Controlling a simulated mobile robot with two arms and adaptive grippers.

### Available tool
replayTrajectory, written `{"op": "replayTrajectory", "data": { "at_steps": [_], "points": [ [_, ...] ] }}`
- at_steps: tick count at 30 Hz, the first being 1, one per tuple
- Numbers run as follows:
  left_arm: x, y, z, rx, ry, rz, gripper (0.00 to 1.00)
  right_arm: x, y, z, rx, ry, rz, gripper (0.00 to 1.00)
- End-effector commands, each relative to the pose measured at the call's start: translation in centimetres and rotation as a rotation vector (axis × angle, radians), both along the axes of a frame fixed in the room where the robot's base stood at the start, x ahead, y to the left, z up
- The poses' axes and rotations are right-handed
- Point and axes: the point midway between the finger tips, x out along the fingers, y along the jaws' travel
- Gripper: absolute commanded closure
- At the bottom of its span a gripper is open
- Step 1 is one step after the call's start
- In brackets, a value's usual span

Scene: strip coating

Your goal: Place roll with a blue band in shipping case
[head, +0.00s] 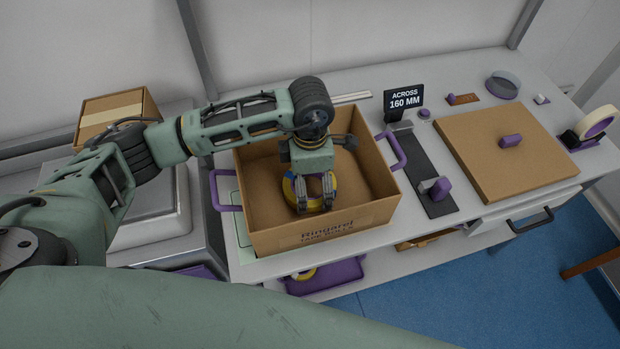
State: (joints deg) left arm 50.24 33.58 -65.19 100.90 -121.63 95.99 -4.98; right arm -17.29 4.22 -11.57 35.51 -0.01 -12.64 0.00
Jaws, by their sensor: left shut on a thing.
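The shipping case is an open cardboard box (325,239) with purple handles on its sides and printing on its front wall that reads "TAPE ROLLS". My left gripper (315,206) points down inside the case, near its front wall. It is shut on a yellow roll (288,190), which shows bluish parts between the fingers. The fingers cover much of the roll, and I cannot tell whether it touches the case floor. My right gripper is out of view.
A sign reading "ACROSS 160 MM" (404,97) stands right of the case, behind a dark strip (420,160) with a purple-knobbed block (438,189). A brown board (470,143) lies further right, near a cream tape roll (597,122). A purple tray (335,275) sits below.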

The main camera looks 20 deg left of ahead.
Motion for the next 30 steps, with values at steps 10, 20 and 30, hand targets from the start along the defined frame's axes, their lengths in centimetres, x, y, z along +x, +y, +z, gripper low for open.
{"op": "replayTrajectory", "data": {
  "at_steps": [10, 20, 30],
  "points": [
    [0.1, 0.0, -0.5, -0.001, -0.003, -0.001, 0.35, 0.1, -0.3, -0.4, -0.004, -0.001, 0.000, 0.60],
    [0.0, 0.0, -0.4, 0.000, -0.001, -0.001, 0.00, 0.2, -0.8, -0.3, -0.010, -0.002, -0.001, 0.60],
    [0.2, 0.0, 1.4, -0.002, -0.008, -0.002, 0.00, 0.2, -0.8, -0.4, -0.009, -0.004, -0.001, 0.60]
  ]
}}
